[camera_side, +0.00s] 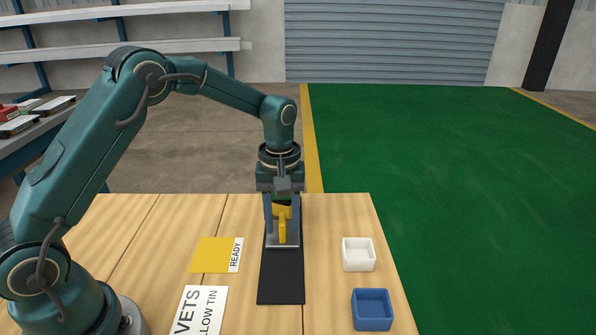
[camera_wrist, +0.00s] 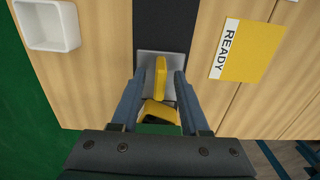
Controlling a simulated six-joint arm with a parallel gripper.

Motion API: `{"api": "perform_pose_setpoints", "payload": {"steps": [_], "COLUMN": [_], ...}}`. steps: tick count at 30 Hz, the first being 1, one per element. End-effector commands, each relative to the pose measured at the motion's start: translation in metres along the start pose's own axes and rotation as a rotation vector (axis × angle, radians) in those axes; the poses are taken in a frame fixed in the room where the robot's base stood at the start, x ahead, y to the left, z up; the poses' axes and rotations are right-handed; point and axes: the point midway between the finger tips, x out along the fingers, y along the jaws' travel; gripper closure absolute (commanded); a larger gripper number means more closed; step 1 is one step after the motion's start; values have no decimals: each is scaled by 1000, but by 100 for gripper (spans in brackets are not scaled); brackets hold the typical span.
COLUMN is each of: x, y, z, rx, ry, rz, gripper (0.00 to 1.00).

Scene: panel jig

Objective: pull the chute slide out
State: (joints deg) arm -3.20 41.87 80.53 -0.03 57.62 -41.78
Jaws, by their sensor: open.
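A yellow upright piece (camera_side: 282,229), which looks like the slide's handle, stands on a grey metal plate (camera_side: 290,246). In the wrist view the yellow piece (camera_wrist: 160,78) lies between my fingers, with a gap on either side. The grey plate shows behind it (camera_wrist: 148,58). A second yellow part with a dark area (camera_wrist: 158,112) sits closer to my palm in the wrist view; its shape is partly hidden. My gripper (camera_side: 283,224) points down, open, with one finger on each side of the yellow piece. It also shows in the wrist view (camera_wrist: 160,75). Whether the slide is in or out cannot be told.
The plate sits on a black strip (camera_side: 281,280) on the wooden table (camera_side: 332,215). A yellow READY card (camera_side: 211,255) and a white lettered card (camera_side: 200,312) lie left. A white bin (camera_side: 358,254) and blue bin (camera_side: 372,309) stand right.

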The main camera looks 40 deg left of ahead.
Motion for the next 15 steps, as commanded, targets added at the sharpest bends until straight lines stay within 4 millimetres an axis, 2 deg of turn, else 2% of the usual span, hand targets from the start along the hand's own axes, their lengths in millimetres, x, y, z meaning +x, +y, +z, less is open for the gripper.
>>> {"api": "perform_pose_setpoints", "payload": {"steps": [6,8,9,10,15], "x": [0,0,0,0,0], "y": [0,0,0,0,0], "z": [0,0,0,0,0], "rx": [0,0,0,0,0], "ry": [1,1,1,1,1], "rz": [0,0,0,0,0], "gripper": [55,78,93,100,100]}}
